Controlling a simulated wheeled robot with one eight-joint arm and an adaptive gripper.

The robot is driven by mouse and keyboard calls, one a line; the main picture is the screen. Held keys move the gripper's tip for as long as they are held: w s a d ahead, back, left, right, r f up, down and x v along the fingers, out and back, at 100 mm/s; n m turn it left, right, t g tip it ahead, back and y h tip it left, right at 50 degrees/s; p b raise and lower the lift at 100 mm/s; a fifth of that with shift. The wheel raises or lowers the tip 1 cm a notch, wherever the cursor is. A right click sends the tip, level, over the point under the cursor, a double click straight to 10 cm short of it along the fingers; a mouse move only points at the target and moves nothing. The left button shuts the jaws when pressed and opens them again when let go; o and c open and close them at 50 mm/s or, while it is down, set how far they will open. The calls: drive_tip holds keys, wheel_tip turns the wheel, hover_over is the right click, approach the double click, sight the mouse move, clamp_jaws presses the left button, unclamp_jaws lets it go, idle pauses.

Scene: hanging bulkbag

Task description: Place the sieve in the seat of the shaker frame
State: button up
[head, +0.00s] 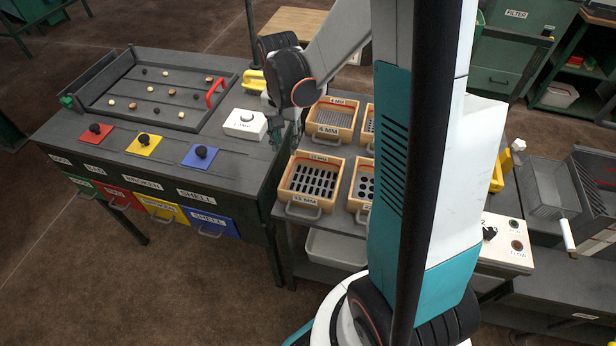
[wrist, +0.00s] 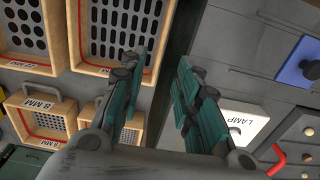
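Wooden-framed sieves lie on the grey table beside the bench. In the head view these include a 4 MM sieve (head: 308,127), a slotted sieve (head: 283,190) in front of it, and a round-hole sieve (head: 354,203) partly hidden by my arm. The wrist view shows a slotted sieve (wrist: 74,38), a round-hole sieve (wrist: 25,66) and an 8 MM sieve (wrist: 16,120). My gripper (head: 285,135) is open and empty above the gap between bench and table; it also shows in the wrist view (wrist: 159,62). I cannot make out the shaker frame's seat; my arm blocks part of the right side.
A white LAMP box (head: 244,124) sits on the bench left of my gripper. Blue (head: 201,156), yellow (head: 144,145) and red (head: 95,133) knobbed lids lie along the bench front.

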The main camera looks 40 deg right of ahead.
drive_tip(key=b, duration=0.2)
hover_over(286, 170)
drive_tip(key=f, duration=0.6)
drive_tip(key=shift+w+d+f, duration=0.1)
drive_tip(key=shift+d+f, duration=0.2)
drive_tip(key=shift+d, duration=0.05)
drive_tip(key=shift+a+f+b, duration=0.15)
drive_tip(key=shift+f+b, duration=0.5)
drive_tip(key=shift+f, duration=0.75)
drive_tip(key=shift+a+f+b, duration=0.1)
drive_tip(key=shift+f+b, duration=0.55)
drive_tip(key=shift+f, duration=0.7)
drive_tip(key=shift+r, duration=0.1)
clamp_jaws()
